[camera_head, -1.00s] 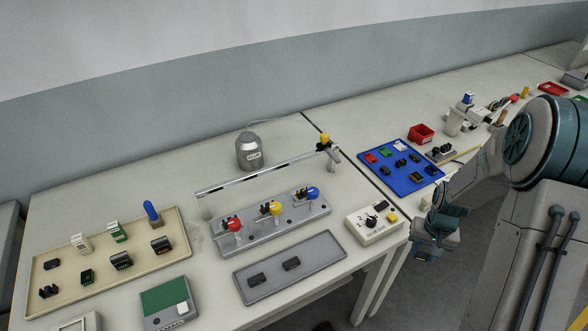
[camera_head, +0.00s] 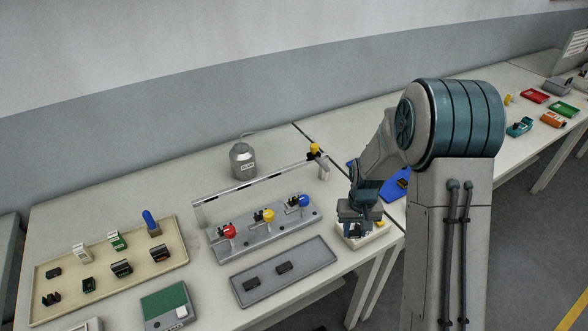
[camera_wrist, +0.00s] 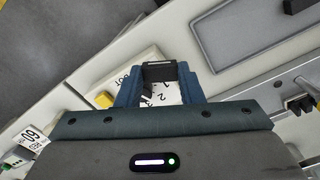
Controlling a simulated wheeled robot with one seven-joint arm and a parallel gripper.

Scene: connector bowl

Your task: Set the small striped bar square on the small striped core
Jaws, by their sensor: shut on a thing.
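My gripper (camera_head: 358,214) hangs over the white dial box, to the right of the grey tray. In the wrist view its fingers (camera_wrist: 160,78) are shut on a small black bar (camera_wrist: 160,70) with a pale stripe across its far edge. In the head view the held bar is too hidden by the gripper to make out. Two small dark blocks (camera_head: 284,267) lie in the grey tray (camera_head: 314,270). Dark connector pieces, some with pale markings, sit in the beige tray (camera_head: 105,282). I cannot tell which piece is the small striped core.
The white dial box (camera_head: 352,241) stands at the table's right edge, under my gripper. A grey fixture (camera_head: 262,240) with red, yellow and blue knobs stands behind the grey tray. A grey-green box (camera_head: 165,302) is at the front. A blue tray (camera_head: 394,190) is partly behind my arm.

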